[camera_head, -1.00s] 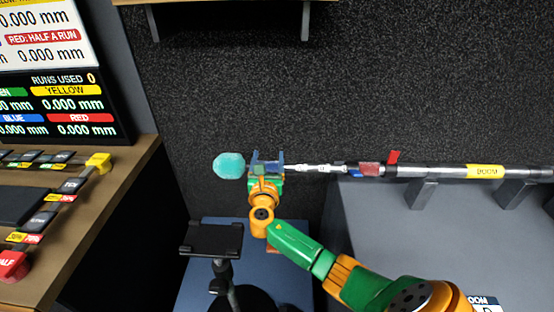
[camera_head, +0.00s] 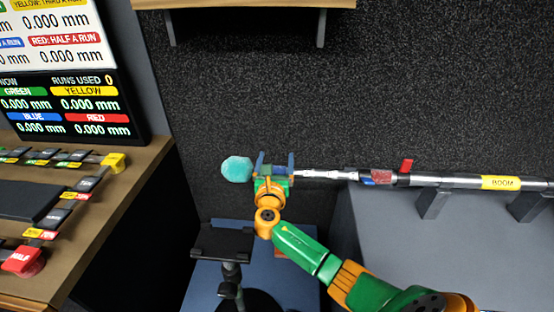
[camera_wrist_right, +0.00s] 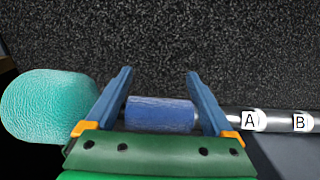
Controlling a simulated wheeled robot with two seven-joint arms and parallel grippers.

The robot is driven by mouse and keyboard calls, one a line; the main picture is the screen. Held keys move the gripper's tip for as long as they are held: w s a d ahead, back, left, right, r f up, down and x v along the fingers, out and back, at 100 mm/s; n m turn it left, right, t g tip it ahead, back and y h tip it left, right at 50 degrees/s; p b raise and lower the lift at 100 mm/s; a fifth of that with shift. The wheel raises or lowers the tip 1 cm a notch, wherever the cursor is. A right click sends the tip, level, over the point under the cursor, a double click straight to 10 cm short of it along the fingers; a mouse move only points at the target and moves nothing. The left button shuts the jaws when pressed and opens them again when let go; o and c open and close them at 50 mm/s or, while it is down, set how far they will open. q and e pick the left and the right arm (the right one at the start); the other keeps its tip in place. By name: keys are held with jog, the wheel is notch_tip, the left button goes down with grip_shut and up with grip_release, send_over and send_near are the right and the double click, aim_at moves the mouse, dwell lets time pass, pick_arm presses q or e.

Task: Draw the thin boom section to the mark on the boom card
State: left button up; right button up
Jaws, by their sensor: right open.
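The boom (camera_head: 450,181) lies level along the dark wall, with a teal fuzzy ball (camera_head: 237,169) at its left end. Its thin section (camera_head: 325,175) carries a blue sleeve, which shows in the right wrist view (camera_wrist_right: 160,114). Letters A (camera_wrist_right: 250,120) and B (camera_wrist_right: 300,122) mark the tube right of the sleeve. My right gripper (camera_head: 275,160) is open at the sleeve, one finger towards each end of it; the wrist view shows its fingers (camera_wrist_right: 158,85) too. I see no boom card now. My left gripper is out of view.
A red tab (camera_head: 406,166) stands up from the boom by a red and blue collar. Brackets (camera_head: 432,204) hold the thicker part over a grey surface. A black stand (camera_head: 222,241) is below the gripper. A control desk (camera_head: 110,215) and screens fill the left.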

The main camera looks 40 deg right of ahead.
jog(key=s+a+r+p, duration=0.4)
jog(key=s+a+r, duration=0.3)
jog(key=s+r, duration=0.4)
jog(key=shift+s+a+r, duration=0.25)
jog(key=shift+s+r, duration=0.1)
jog(key=shift+s, duration=0.1)
